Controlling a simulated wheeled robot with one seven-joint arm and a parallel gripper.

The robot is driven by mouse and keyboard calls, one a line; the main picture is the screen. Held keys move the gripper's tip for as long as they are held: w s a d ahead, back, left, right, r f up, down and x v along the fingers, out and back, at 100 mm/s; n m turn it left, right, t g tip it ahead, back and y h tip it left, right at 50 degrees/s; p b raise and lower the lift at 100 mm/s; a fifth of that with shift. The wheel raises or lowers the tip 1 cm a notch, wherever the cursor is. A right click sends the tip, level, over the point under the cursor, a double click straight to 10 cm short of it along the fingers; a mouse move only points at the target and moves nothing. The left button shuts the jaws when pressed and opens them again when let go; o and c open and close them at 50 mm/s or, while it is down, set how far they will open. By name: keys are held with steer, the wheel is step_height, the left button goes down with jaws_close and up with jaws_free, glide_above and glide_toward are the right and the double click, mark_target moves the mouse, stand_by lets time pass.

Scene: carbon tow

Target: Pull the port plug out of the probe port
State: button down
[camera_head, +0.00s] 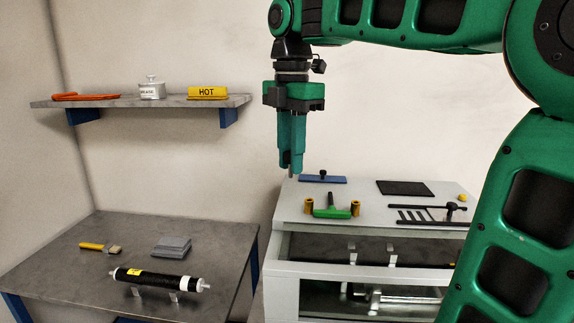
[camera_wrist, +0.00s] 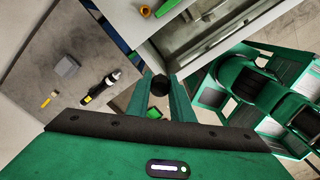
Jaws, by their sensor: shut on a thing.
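My gripper (camera_head: 291,160) points straight down in the head view, above and near the left back corner of the grey cabinet. Its green fingers are shut on a dark, round-topped piece, which I take to be the port plug (camera_wrist: 160,85); it shows between the fingertips in the wrist view. In the head view the fingers hide most of it, and a thin grey piece shows just below the tips. I cannot make out the probe port for sure, nor whether the plug is clear of it.
The cabinet top (camera_head: 375,212) carries a blue plate (camera_head: 322,179) with a black knob, a green T-handle (camera_head: 331,207), a black pad (camera_head: 405,187) and dark bars. A workbench (camera_head: 140,235) with a black roller (camera_head: 155,279) stands left. A wall shelf (camera_head: 135,101) hangs above it.

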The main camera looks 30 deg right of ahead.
steer(key=shift+r, duration=0.15)
steer(key=shift+r, duration=1.45)
